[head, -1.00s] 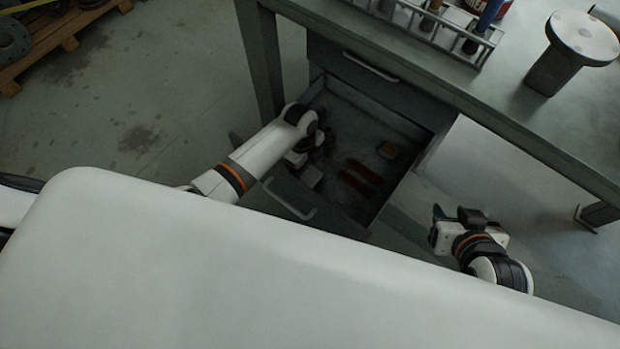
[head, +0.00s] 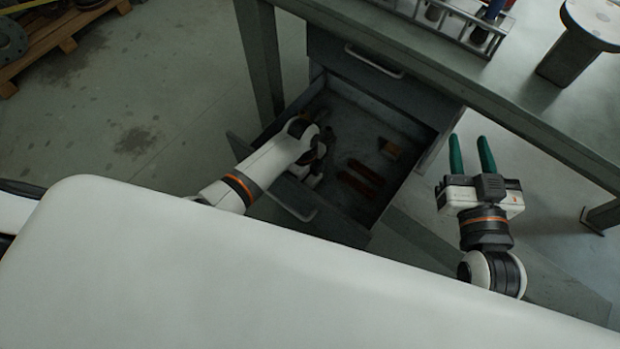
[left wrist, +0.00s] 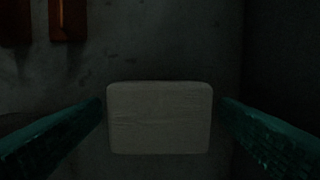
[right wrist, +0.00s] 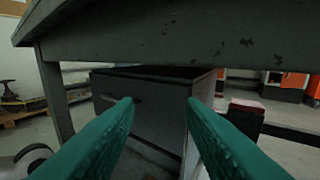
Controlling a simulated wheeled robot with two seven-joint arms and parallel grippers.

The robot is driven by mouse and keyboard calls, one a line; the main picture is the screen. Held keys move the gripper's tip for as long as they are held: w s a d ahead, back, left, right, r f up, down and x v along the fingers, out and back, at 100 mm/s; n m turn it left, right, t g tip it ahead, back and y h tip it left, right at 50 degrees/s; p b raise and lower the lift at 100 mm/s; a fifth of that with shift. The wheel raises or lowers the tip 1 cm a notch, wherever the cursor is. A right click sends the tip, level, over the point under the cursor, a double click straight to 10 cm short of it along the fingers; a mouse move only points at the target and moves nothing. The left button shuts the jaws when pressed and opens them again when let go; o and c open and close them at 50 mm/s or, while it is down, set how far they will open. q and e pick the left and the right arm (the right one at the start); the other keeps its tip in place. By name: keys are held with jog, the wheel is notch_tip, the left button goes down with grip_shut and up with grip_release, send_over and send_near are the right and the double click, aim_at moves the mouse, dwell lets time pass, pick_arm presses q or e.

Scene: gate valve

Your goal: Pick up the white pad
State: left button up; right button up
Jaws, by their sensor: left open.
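The white pad (left wrist: 160,118) lies flat on the drawer floor in the left wrist view, between the two green fingers of my left gripper (left wrist: 160,125). The fingers are open, one on each side of the pad, with a small gap visible at its upper corners. In the head view my left arm reaches into the open drawer (head: 345,205), and the pad is hidden behind my arm there. My right gripper (head: 472,155) is open and empty, to the right of the drawer; its fingers also show in the right wrist view (right wrist: 160,105).
Two red items (head: 362,178) and a small brown-orange block (head: 389,149) lie in the drawer. The drawer walls stand close around my left gripper. The bench top (head: 500,95) overhangs the drawer's back and carries a rack (head: 455,22) and a flanged part (head: 580,45).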

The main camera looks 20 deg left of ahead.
aim_at(311, 177)
pick_arm(q)
jog(key=shift+c, duration=0.4)
jog(key=c, duration=1)
jog(key=shift+o, duration=0.2)
jog(key=shift+r, duration=0.1)
